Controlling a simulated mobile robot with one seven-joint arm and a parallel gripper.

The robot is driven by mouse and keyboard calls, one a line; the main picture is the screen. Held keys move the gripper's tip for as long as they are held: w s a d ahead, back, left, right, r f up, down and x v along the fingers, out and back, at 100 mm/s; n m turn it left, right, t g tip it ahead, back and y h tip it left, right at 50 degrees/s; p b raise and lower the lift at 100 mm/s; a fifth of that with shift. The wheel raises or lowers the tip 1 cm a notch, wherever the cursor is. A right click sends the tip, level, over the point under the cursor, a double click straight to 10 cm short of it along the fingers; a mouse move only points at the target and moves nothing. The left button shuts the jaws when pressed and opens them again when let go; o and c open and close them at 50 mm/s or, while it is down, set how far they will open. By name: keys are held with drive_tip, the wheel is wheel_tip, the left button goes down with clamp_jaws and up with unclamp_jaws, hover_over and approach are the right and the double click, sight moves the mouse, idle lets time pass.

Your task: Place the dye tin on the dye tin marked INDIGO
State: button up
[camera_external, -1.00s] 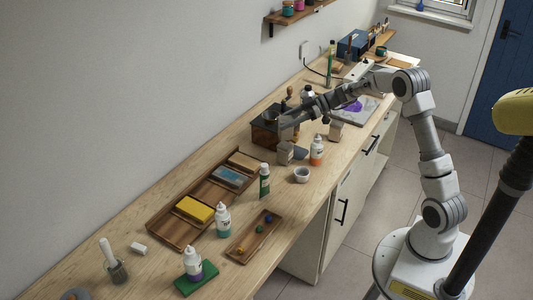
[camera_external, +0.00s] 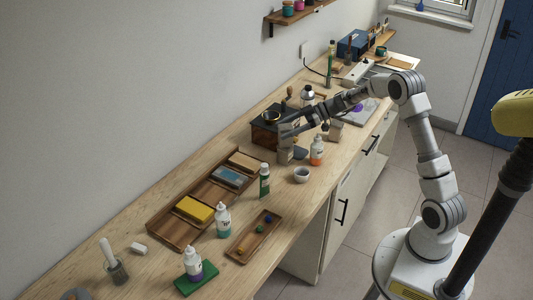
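My gripper (camera_external: 290,134) is over the middle of the bench, beside the dark wooden box. It points down and left at the end of my dark wrist. A small grey tin (camera_external: 285,156) stands on the bench directly below it. Another grey tin (camera_external: 336,131) stands to the right, partly behind my wrist. The labels are too small to read, so I cannot tell which tin is marked INDIGO. The fingers are small and overlap grey shapes, so I cannot tell whether they hold a tin or touch the one below.
A white bottle with an orange band (camera_external: 317,150), a white cup (camera_external: 301,175) and a green tube (camera_external: 264,181) stand close by. The dark wooden box (camera_external: 262,138) is just left of my gripper. A wooden tray (camera_external: 171,231) with coloured blocks lies nearer the front.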

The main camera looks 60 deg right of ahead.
drive_tip(key=shift+r, duration=0.1)
drive_tip(key=shift+r+p, duration=0.2)
drive_tip(key=shift+p, duration=0.3)
drive_tip(key=b+v, duration=0.1)
drive_tip(key=v, duration=1.1)
drive_tip(key=shift+f, duration=0.15)
drive_tip(key=shift+a, duration=0.1)
